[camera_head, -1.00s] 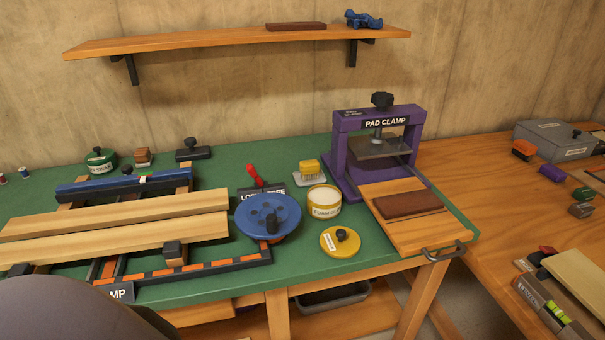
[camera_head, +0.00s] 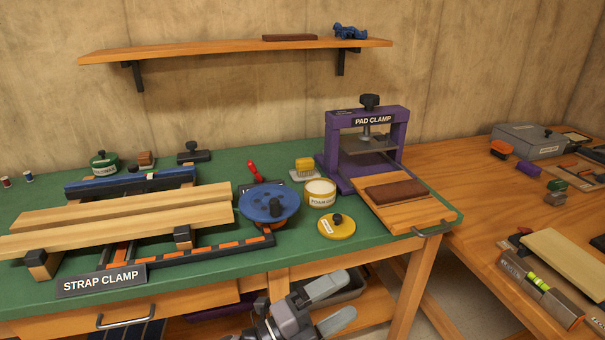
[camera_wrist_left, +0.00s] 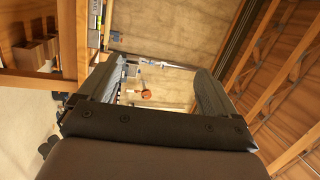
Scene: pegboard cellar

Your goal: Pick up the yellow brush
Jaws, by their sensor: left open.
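The yellow brush (camera_head: 305,164) sits on a small pale tray near the back of the green bench top, bristles down. It is behind the foam tub and left of the purple pad clamp. My left gripper (camera_head: 338,303) is in front of the bench's front edge, low in the head view, with its two grey fingers spread and empty. The brush is well beyond it. The left wrist view shows the same open fingers (camera_wrist_left: 160,88) with nothing between them; I cannot make out the brush there. My right gripper is not in view.
The foam tub (camera_head: 320,193), a yellow lid (camera_head: 337,227) and a blue reel (camera_head: 268,203) stand in front of the brush. The purple pad clamp (camera_head: 335,160) is close on its right. Wooden boards (camera_head: 120,215) lie on the strap clamp at left.

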